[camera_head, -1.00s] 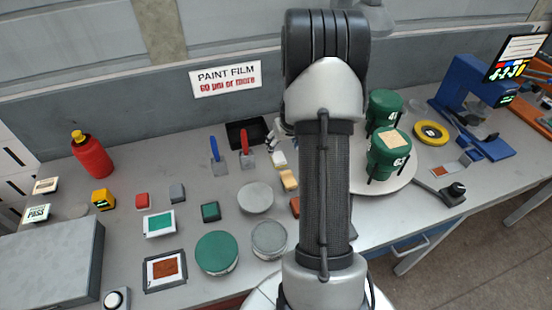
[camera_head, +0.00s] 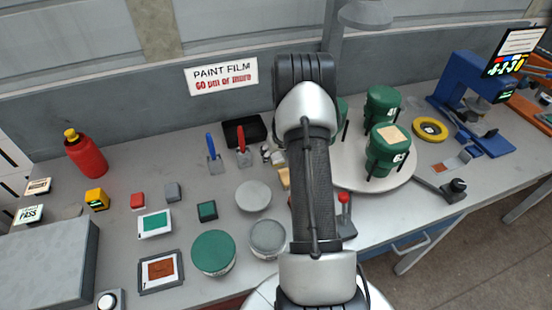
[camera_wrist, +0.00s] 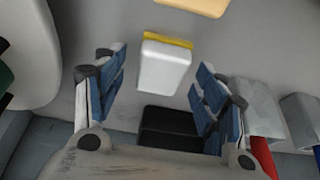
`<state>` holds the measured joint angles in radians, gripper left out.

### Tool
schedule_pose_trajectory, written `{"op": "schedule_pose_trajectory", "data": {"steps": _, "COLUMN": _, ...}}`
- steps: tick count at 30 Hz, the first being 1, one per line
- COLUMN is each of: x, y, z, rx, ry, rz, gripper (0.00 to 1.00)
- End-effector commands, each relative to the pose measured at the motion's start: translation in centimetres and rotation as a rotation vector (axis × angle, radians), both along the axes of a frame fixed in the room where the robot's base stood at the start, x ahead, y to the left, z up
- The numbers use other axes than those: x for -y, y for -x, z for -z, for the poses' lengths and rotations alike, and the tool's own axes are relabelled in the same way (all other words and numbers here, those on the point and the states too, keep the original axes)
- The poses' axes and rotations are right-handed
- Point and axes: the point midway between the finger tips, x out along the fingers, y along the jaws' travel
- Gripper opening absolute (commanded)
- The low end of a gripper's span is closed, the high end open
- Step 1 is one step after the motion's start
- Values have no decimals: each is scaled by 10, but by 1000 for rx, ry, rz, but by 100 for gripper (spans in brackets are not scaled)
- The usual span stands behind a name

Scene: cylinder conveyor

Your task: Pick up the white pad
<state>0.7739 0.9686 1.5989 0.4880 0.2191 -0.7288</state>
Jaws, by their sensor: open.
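The white pad (camera_wrist: 163,67) shows in the wrist view as a small white block with a yellow strip along its upper edge. It lies on the grey bench between the fingers of my gripper (camera_wrist: 159,62). The fingers are open, with blue inner pads, and a gap shows on each side of the white pad. In the head view my arm covers much of the gripper and the area around the pad, so contact and height are hard to judge there.
A tan block (camera_wrist: 195,4) lies just beyond the white pad. A black tray (camera_head: 244,131) and two scrapers with blue (camera_head: 211,147) and red (camera_head: 241,143) handles are close by. A round turntable (camera_head: 350,176) with green cans (camera_head: 387,150) stands to the right.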

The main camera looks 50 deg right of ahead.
Motion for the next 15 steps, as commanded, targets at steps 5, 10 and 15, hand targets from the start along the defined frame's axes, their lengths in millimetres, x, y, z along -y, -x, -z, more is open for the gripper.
{"op": "schedule_pose_trajectory", "data": {"steps": 5, "x": 0, "y": 0, "z": -1, "rx": 0, "ry": 0, "rz": 0, "gripper": 65}}
{"op": "schedule_pose_trajectory", "data": {"steps": 10, "x": 0, "y": 0, "z": -1, "rx": 0, "ry": 0, "rz": 0, "gripper": 54}}
{"op": "schedule_pose_trajectory", "data": {"steps": 15, "x": 0, "y": 0, "z": -1, "rx": 0, "ry": 0, "rz": 0, "gripper": 42}}
